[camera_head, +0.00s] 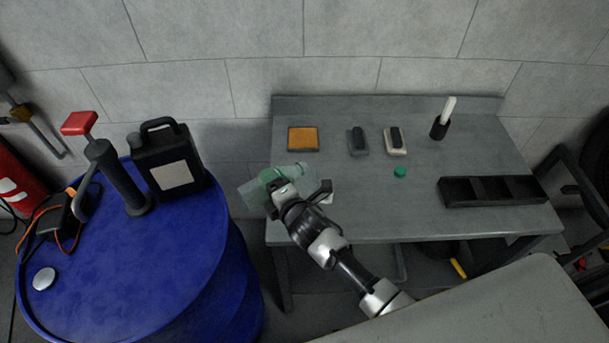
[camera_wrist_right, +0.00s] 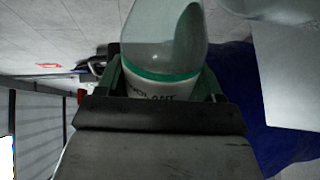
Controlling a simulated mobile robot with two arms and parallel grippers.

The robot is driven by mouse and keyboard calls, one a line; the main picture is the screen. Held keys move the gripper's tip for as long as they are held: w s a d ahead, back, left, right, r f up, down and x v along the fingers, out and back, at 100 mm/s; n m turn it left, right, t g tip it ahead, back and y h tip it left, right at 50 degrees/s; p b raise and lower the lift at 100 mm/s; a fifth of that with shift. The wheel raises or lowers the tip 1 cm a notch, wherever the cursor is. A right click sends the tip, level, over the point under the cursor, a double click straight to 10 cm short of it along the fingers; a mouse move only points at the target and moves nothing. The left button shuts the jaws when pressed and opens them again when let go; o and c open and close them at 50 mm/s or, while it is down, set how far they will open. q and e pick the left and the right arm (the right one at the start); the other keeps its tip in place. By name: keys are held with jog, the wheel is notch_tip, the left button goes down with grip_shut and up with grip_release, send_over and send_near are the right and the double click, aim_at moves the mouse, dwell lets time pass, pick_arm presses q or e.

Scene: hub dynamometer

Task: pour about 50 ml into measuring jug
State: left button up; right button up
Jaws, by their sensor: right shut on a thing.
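My right gripper (camera_head: 281,187) is shut on a clear bottle (camera_head: 268,178) with greenish tints, at the left end of the grey table. In the right wrist view the bottle (camera_wrist_right: 165,45) has a green band and a pale label with dark lettering, partly hidden by the gripper (camera_wrist_right: 160,92). The bottle looks tilted in the head view. Clear surfaces overlap around the gripper, so I cannot clearly separate the measuring jug from the bottle. I cannot tell whether liquid is flowing or how much is in either. My left gripper is not in view.
The grey table (camera_head: 350,222) holds a green cap (camera_head: 400,171), an orange-topped pad (camera_head: 303,138), two small blocks, a black holder with a white stick (camera_head: 440,125) and a black divided tray (camera_head: 490,190). A blue drum (camera_head: 130,265) at left carries a black canister (camera_head: 168,160) and a pump.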

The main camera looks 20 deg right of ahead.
aim_at(263, 185)
jog(key=shift+r+m+p, duration=0.8)
jog(key=shift+p, duration=0.2)
jog(key=shift+f, duration=0.1)
jog(key=shift+s+a, duration=0.4)
jog(key=shift+a, duration=0.45)
jog(key=shift+a, duration=0.1)
jog(key=shift+a, duration=0.1)
dwell(0.4)
jog(key=shift+w+r+m+y+p, duration=0.1)
jog(key=shift+r+m+y+p, duration=0.2)
jog(key=shift+r+y+p, duration=0.15)
dwell(2.2)
